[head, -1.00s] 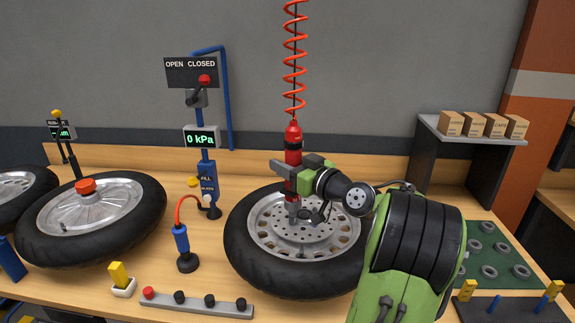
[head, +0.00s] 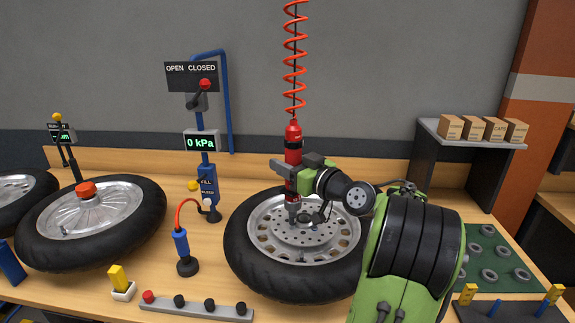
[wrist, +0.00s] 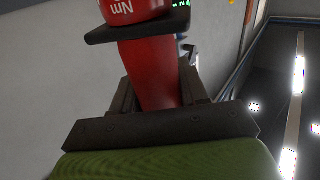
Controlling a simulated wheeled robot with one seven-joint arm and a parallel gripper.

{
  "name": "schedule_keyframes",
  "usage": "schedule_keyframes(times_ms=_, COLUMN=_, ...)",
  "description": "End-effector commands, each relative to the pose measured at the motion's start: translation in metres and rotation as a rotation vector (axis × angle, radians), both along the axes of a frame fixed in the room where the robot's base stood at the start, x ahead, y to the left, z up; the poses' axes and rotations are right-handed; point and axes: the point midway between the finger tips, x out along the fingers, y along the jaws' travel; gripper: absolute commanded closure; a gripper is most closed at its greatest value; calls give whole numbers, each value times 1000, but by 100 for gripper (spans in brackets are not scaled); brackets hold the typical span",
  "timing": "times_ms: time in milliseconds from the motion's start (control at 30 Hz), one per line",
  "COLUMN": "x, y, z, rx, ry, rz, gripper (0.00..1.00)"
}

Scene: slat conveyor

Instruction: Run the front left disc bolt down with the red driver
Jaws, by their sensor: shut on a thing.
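The red driver (head: 293,148) hangs upright from a red coiled hose over the wheel on the right. My gripper (head: 291,176) is shut on its body. In the wrist view the red driver (wrist: 150,72) stands between both jaws, with "Nm" lettering at its top. The driver's grey tip points down over the left part of the perforated brake disc (head: 300,225) on that wheel. The tip's end is close to the disc; I cannot tell whether it touches the front left bolt. The bolt itself is too small or hidden to make out.
A second wheel with an orange cap (head: 86,189) lies at left. An air post with a 0 kPa display (head: 201,142) and a blue tool on a stand (head: 182,245) stand between. A grey bar with knobs (head: 195,307) lies in front. A shelf with boxes (head: 470,140) stands at right.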

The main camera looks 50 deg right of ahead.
Motion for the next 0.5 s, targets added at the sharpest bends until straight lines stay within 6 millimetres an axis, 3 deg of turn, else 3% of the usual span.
schedule_keyframes(times_ms=233, x=0, y=0, z=6, rx=-1, ry=0, rz=1, gripper=100)
schedule_keyframes(times_ms=500, x=0, y=0, z=30, rx=-1, ry=-1, rz=1, gripper=100)
